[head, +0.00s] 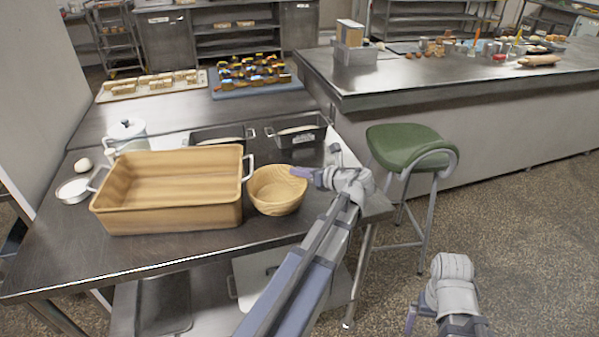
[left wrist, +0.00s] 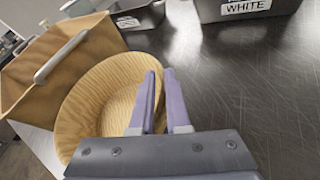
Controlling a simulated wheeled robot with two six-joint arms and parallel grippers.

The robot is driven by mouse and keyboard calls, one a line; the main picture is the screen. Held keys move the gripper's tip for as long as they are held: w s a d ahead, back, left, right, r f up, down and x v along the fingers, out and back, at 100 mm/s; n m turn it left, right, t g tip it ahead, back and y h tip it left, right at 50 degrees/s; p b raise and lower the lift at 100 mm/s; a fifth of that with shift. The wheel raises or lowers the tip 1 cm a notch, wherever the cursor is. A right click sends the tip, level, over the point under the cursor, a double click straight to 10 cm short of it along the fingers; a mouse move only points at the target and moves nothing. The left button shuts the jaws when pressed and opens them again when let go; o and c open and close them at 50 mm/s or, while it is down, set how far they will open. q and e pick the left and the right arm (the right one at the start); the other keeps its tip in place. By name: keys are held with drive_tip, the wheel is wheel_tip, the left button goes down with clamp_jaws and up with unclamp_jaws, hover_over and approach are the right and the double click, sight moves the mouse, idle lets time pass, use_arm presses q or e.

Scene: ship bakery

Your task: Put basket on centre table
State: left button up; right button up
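The basket, a round, bowl-like woven-look vessel (head: 275,190), stands upright on the near steel table, right of a large rectangular wooden box. My left gripper (head: 303,172) is at its right rim. In the left wrist view the fingers (left wrist: 164,85) lie close together with the basket's rim (left wrist: 72,112) running between them, one finger inside and one outside. Its far wall and inside show empty. My right gripper (head: 412,315) hangs low over the floor at the lower right, its fingers mostly hidden. A long steel-topped counter (head: 400,92) stands across the aisle; whether it is the centre table is unclear.
The rectangular wooden box (head: 170,222) with side handles sits close left of the basket. Two dark tins (head: 297,131) stand behind. A green stool (head: 410,145) stands between the near table and the counter. The counter's front left top is bare; its far side holds clutter.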

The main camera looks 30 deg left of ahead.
use_arm(q)
drive_tip(key=o, duration=0.4)
drive_tip(key=shift+r, duration=0.15)
drive_tip(key=shift+d+r+p, duration=0.15)
drive_tip(key=shift+r+p, duration=0.05)
drive_tip(key=shift+p, duration=0.15)
drive_tip(key=p+v, duration=0.3)
drive_tip(key=v, duration=0.8)
drive_tip(key=shift+d+p, duration=0.3)
drive_tip(key=shift+p, duration=0.1)
